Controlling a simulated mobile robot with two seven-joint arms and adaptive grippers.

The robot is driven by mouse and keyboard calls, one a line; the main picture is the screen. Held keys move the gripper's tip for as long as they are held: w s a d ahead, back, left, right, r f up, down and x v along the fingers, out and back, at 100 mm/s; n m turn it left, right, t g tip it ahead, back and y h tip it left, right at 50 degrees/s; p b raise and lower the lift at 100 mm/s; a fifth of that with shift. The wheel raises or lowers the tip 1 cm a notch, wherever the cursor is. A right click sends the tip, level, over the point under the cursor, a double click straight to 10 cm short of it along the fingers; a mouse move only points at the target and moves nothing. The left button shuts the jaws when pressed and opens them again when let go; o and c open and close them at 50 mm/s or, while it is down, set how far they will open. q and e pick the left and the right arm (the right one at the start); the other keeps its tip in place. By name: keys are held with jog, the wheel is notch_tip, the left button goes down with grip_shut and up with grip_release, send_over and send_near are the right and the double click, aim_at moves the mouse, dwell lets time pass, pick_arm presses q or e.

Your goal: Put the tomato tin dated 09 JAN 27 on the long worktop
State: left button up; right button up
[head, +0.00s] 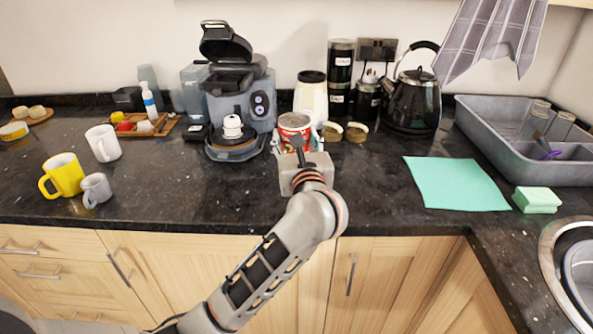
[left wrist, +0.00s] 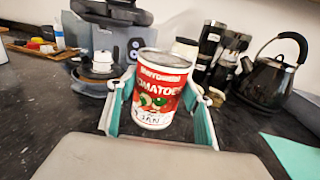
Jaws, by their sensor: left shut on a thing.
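A red and white tomato tin (head: 294,122) is upright between the fingers of my left gripper (head: 297,146), at the middle of the worktop. In the left wrist view the tin (left wrist: 160,88) shows the word TOMATOES and a white date strip. On the strip I can make out JAN; the rest is too small to read. The teal fingers press on both sides of the tin. The long worktop (head: 235,190) is dark speckled granite. I cannot tell whether the tin's base touches it. My right gripper is not in view.
A grey coffee machine (head: 240,95) stands behind left of the tin, and small brown-rimmed pots (head: 356,132) and a black kettle (head: 413,100) to its right. A yellow mug (head: 63,175) and other mugs stand left. A green cloth (head: 455,184) lies right. The front middle is clear.

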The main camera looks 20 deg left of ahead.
pick_arm(q)
jog(key=shift+f, duration=0.8)
jog(key=shift+f+b, duration=0.15)
jog(key=shift+b, duration=0.25)
jog(key=shift+f, duration=0.3)
notch_tip(320, 180, down, 4)
jog(key=shift+r+b, duration=0.1)
jog(key=shift+b, duration=1.15)
jog(key=shift+r, duration=0.2)
jog(key=shift+f, duration=0.25)
jog(key=o, duration=1.5)
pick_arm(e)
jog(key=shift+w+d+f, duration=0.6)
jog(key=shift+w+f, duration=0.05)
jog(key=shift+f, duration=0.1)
